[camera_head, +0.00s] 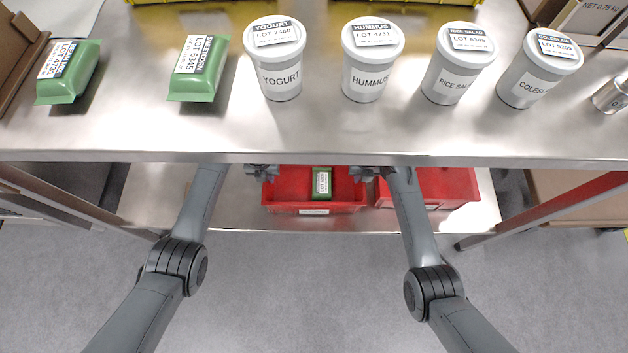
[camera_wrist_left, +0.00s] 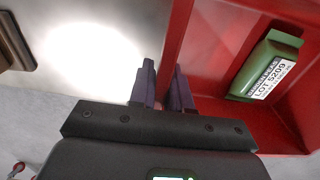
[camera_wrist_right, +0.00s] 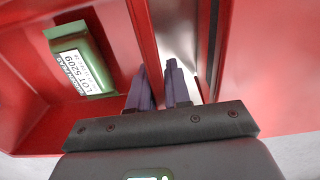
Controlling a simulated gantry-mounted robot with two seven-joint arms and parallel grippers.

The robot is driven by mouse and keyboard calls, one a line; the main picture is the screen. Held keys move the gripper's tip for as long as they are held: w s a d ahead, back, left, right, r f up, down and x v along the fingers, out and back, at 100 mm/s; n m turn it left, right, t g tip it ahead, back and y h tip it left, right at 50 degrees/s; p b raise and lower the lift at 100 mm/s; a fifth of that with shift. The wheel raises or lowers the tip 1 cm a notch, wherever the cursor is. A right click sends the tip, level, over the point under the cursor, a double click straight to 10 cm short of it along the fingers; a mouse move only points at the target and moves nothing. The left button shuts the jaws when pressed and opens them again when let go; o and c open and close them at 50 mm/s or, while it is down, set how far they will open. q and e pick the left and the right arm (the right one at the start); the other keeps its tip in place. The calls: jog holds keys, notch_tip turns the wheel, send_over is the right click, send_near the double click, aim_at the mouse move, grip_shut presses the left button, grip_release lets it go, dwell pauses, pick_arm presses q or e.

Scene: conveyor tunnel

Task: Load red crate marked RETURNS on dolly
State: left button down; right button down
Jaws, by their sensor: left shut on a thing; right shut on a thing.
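A red crate (camera_head: 285,187) stands on the lower steel shelf, below the steel worktop. A green packet (camera_head: 322,183) with a LOT 5209 label lies in it; it also shows in the left wrist view (camera_wrist_left: 264,64) and the right wrist view (camera_wrist_right: 80,58). My left gripper (camera_head: 262,171) is shut on the crate's left wall (camera_wrist_left: 177,40). My right gripper (camera_head: 364,172) is shut on its right wall (camera_wrist_right: 143,35). The label on the crate's front is too small to read. No dolly is recognisable in view.
A second red crate (camera_head: 440,187) stands close on the right, with a narrow gap. The worktop (camera_head: 320,135) overhangs the shelf's back and carries green packets (camera_head: 199,68) and several labelled tubs (camera_head: 366,60). Red-sided frames flank the shelf. Grey floor (camera_head: 310,290) is open in front.

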pick_arm(q)
jog(key=shift+d+r, duration=0.15)
pick_arm(e)
jog(key=shift+a+r, duration=0.1)
jog(key=shift+r, duration=0.05)
